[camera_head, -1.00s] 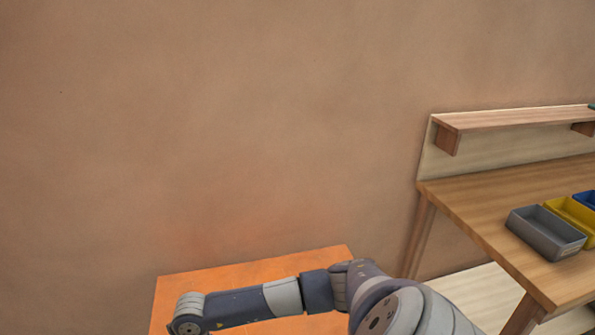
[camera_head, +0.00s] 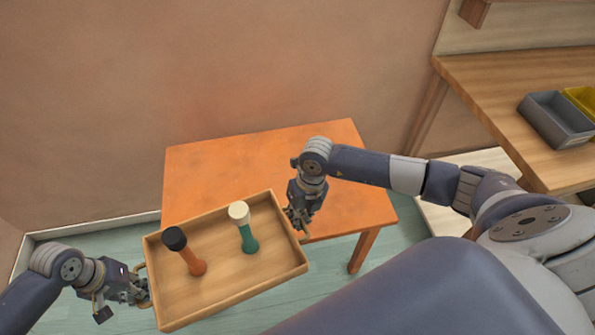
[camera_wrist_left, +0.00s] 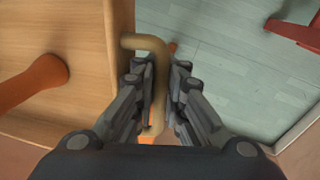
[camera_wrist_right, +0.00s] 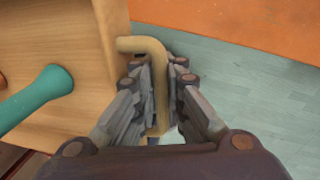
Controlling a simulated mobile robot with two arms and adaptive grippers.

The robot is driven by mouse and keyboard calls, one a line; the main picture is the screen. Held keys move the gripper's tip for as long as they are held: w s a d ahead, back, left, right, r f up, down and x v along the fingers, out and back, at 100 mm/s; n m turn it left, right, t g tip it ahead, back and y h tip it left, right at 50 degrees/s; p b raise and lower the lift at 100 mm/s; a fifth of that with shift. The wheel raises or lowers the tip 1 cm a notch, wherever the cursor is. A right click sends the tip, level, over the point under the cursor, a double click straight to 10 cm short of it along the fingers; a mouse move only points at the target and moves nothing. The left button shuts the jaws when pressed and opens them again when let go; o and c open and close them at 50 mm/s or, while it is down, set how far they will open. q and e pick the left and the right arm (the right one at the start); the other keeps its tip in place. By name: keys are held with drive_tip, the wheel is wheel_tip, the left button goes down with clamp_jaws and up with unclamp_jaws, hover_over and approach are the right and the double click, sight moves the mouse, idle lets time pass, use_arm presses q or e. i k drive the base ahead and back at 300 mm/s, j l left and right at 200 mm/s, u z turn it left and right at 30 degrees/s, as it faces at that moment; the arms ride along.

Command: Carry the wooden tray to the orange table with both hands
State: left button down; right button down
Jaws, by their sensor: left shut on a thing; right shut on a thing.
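The wooden tray (camera_head: 222,301) is held in the air in front of the orange table (camera_head: 215,170), its far edge overlapping the table's near edge in the head view. On it stand an orange shaker-like piece with a black top (camera_head: 190,258) and a green one with a cream top (camera_head: 246,232). My left gripper (camera_head: 143,290) is shut on the tray's left handle, a bent bar also seen in the left wrist view (camera_wrist_left: 158,85). My right gripper (camera_head: 297,218) is shut on the right handle, seen in the right wrist view (camera_wrist_right: 158,85).
The orange table top looks empty where visible. A wooden workbench (camera_head: 490,85) with a grey bin (camera_head: 556,120) and a yellow bin (camera_head: 582,98) stands at the right. A wall rises behind the table.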

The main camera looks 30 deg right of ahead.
sight(270, 180)
drive_tip(key=i+l+z, duration=0.25)
drive_tip(key=i+z, duration=0.2)
drive_tip(key=i+l, duration=0.1)
drive_tip(key=i, duration=0.2)
drive_tip(key=i+l, duration=0.1)
drive_tip(key=i, duration=0.15)
